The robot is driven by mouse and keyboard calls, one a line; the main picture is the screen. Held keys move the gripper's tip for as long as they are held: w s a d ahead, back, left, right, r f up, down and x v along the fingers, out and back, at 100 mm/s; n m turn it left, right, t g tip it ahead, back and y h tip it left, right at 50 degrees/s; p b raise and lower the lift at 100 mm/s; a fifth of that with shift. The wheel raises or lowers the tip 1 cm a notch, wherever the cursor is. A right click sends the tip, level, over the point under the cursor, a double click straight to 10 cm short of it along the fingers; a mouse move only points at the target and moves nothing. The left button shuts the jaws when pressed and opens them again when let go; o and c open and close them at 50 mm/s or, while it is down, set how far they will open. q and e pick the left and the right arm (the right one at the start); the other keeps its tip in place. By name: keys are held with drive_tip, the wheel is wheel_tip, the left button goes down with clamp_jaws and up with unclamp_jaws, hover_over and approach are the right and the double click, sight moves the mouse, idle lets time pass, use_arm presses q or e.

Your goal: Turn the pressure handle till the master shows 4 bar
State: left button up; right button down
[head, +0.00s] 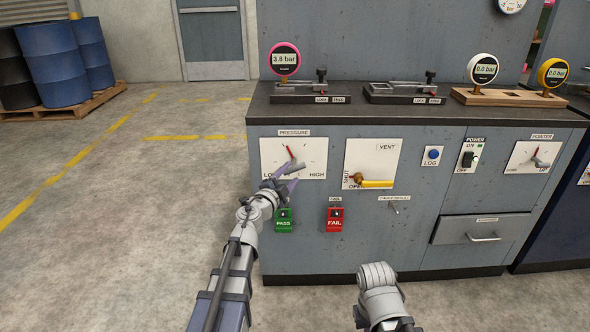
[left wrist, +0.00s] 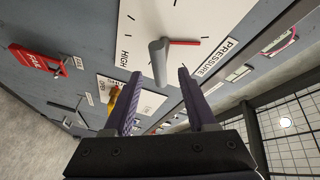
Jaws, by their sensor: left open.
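The pressure handle (head: 297,166) is a grey bar with a red pointer on a white dial plate (head: 316,158) marked LOW to HIGH. Its red pointer leans up and left of the middle in the head view. My left gripper (head: 286,176) is open in front of the dial. In the left wrist view the grey handle (left wrist: 158,65) lies between the tips of the two spread fingers, with a gap showing on each side. The master gauge (head: 284,59), with a pink rim, reads 3.8 bar. My right arm shows at the bottom, but its gripper jaws do not.
The vent lever (head: 376,184), yellow, is right of the dial. Below are the green PASS button (head: 284,220) and red FAIL button (head: 335,220). White-rimmed (head: 483,69) and yellow-rimmed (head: 553,72) gauges read 0.0 bar. Floor before the cabinet is clear.

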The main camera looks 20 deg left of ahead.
sight(294, 170)
use_arm(q)
drive_tip(key=w, duration=0.4)
drive_tip(key=shift+w+d, duration=0.2)
drive_tip(key=shift+d, duration=0.15)
drive_tip(key=shift+c, duration=0.2)
clamp_jaws()
